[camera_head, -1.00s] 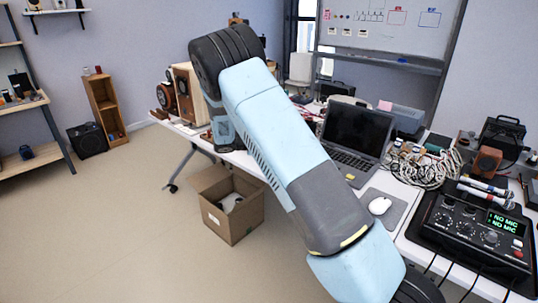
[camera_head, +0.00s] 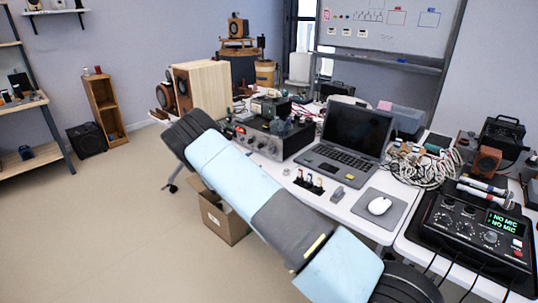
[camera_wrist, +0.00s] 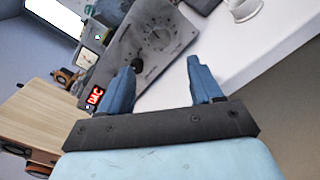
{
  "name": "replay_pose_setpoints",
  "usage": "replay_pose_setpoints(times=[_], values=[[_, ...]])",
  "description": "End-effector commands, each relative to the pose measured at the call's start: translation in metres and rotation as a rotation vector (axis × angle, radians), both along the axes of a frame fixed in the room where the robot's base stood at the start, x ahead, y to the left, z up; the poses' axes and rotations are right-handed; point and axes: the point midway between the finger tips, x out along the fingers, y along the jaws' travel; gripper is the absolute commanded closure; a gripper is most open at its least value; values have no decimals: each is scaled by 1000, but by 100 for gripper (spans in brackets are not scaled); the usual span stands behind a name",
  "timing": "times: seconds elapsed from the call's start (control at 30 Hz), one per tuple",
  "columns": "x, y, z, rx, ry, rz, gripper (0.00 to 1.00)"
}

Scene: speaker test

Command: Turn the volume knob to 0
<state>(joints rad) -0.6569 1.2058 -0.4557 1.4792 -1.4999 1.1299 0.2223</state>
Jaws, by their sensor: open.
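A grey amplifier (camera_head: 265,143) with a row of knobs on its front sits on the table, left of the laptop. In the wrist view its front panel (camera_wrist: 125,48) carries a large round dial (camera_wrist: 157,38) with marks around it, which may be the volume knob. Its setting is too small to read. A small black knob (camera_wrist: 137,65) shows by the left fingertip; I cannot tell whether they touch. My gripper (camera_wrist: 162,66) is open, with nothing between its blue fingers, pointing toward the panel. My gripper is hidden in the head view.
The laptop (camera_head: 345,140) and mouse (camera_head: 379,205) are to the right. A mixer (camera_head: 470,235) reading "NO MIC" is front right. A cardboard box (camera_head: 222,218) is below the table.

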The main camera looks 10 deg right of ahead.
Motion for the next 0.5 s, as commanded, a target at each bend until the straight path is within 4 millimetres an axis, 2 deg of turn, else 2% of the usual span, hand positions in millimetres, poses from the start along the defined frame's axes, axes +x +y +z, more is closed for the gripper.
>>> replay_pose_setpoints(times=[0.1,0.5], values=[[13,-20,0,-1,-1,-3,35],[51,-71,0,0,0,-1,35]])
